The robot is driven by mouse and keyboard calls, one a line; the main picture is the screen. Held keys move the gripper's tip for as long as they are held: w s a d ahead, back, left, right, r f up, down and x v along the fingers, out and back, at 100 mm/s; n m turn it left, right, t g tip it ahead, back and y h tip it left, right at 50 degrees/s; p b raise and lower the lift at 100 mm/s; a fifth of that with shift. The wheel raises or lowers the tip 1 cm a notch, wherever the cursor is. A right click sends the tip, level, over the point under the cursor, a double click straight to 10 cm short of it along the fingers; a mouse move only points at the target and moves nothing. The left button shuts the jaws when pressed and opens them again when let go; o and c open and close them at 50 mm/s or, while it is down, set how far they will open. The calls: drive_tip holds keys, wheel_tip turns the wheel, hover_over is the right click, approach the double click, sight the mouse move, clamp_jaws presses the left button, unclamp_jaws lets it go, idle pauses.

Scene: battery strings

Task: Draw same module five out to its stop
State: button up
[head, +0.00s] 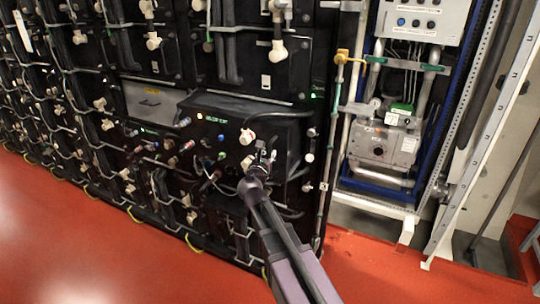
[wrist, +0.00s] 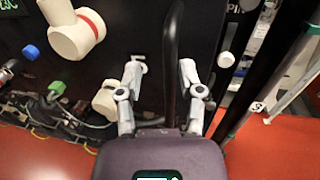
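A black module (head: 232,112) with lit lettering stands out from the rack front beside a grey panel; I cannot read a module number. Its dark front fills much of the wrist view (wrist: 150,30). A black curved handle or cable (wrist: 172,50) runs upright on this front. My gripper (head: 262,156) is at the module's lower right front. In the wrist view my gripper (wrist: 160,78) has its fingers apart, with the black bar between them. The bar is close to the right finger, with a gap at the left finger. Contact cannot be told.
White connectors (head: 247,137) with a red ring on one, and coloured plugs (head: 186,146), stick out left of my gripper. Cables hang around them. A metal-framed cabinet (head: 385,145) stands to the right. The red floor (head: 90,240) in front is clear.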

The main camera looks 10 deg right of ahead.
drive_tip(key=shift+d, duration=0.25)
drive_tip(key=shift+s+a, duration=0.1)
drive_tip(key=shift+s, duration=0.15)
drive_tip(key=v, duration=1.1)
drive_tip(key=shift+s, duration=0.35)
